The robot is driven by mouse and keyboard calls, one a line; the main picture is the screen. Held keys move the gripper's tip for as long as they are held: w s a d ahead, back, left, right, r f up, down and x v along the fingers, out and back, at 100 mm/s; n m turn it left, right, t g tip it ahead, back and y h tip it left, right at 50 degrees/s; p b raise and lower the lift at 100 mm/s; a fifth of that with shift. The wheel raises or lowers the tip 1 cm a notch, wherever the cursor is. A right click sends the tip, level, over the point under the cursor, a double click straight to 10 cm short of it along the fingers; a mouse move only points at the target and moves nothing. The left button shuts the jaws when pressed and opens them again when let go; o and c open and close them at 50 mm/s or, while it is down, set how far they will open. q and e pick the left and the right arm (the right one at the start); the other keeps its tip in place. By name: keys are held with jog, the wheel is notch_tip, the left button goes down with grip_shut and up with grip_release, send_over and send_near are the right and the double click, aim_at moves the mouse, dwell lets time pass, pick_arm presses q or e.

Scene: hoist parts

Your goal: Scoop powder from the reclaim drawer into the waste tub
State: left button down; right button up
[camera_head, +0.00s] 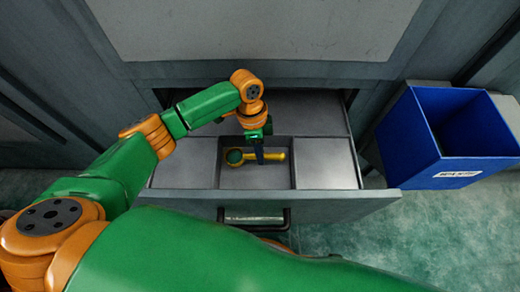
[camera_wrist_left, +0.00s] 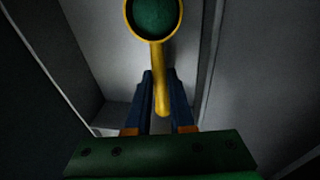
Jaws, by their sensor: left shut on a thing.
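The drawer (camera_head: 320,205) stands open below the cabinet, with a square middle compartment between flat grey panels. A yellow scoop (camera_head: 276,156) is in that compartment, its round bowl towards the left. In the left wrist view the scoop (camera_wrist_left: 160,60) has a green bowl interior; I cannot tell whether this is powder. My left gripper (camera_head: 259,157) reaches down into the compartment, its dark fingers (camera_wrist_left: 161,105) shut on the scoop's handle. No loose powder can be made out in the compartment. The blue waste tub (camera_head: 400,135) stands to the right of the drawer. My right gripper is not in view.
The tub's top is open and its front bears a white label. The drawer's front handle (camera_head: 252,215) faces me. The cabinet front (camera_head: 250,30) rises behind the drawer. Bare green floor (camera_head: 440,235) lies at the lower right. My green arm link crosses the bottom.

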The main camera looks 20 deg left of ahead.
pick_arm(q)
jog(key=shift+p, duration=0.35)
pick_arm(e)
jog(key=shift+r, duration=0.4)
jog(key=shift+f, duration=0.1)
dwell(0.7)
pick_arm(q)
jog(key=p+v, duration=0.2)
jog(key=p, duration=0.1)
jog(key=shift+s+d+r, duration=0.15)
jog(key=shift+s+r, duration=0.05)
jog(key=shift+r, duration=0.25)
jog(key=p+v, duration=0.3)
jog(key=shift+s+d+p, duration=0.25)
jog(key=shift+d+p, duration=0.05)
jog(key=shift+p, duration=0.1)
jog(key=p+v, duration=0.4)
jog(key=p, duration=0.1)
jog(key=shift+s+d+r, duration=0.25)
jog(key=shift+s+d, duration=0.05)
jog(key=shift+d, duration=0.05)
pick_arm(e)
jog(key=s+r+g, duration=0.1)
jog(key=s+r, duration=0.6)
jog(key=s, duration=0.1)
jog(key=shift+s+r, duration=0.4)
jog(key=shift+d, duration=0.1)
